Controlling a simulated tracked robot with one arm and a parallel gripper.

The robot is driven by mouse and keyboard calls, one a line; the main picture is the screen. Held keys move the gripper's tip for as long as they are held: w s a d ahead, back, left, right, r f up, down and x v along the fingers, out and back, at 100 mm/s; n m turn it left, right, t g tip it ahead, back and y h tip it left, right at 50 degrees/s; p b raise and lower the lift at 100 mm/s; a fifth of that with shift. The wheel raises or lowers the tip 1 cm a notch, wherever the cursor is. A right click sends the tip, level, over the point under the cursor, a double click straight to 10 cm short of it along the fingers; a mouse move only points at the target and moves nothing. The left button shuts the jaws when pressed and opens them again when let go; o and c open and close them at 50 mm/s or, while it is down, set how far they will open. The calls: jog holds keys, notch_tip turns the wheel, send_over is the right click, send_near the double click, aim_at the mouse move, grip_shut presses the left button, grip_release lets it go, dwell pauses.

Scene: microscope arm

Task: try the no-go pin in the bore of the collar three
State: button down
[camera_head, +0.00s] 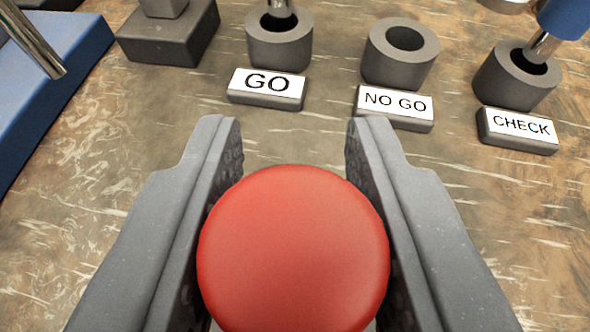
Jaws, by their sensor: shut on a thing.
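My gripper (294,150) is shut on a red round-topped handle (293,250), seen from above between the two grey jaws. It looks like the handle of the no-go pin; the pin's shaft is hidden beneath it. The grey holder (386,68) behind the NO GO label (394,106) is empty, its round hole open. Collar three cannot be made out in this view.
A holder (280,50) behind the GO label (266,85) has a metal shaft in it. The CHECK holder (510,84) holds a blue-handled pin (566,16). A blue base with a metal rod (32,38) stands at left, beside a dark grey block (168,45).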

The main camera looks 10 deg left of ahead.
jog(key=shift+f, duration=0.3)
dwell(0.9)
jog(key=shift+r, duration=0.1)
jog(key=shift+r+p, duration=0.95)
jog(key=shift+r, duration=1.05)
jog(key=shift+r+p, duration=1.25)
jog(key=shift+r, duration=1.3)
jog(key=shift+f, duration=0.1)
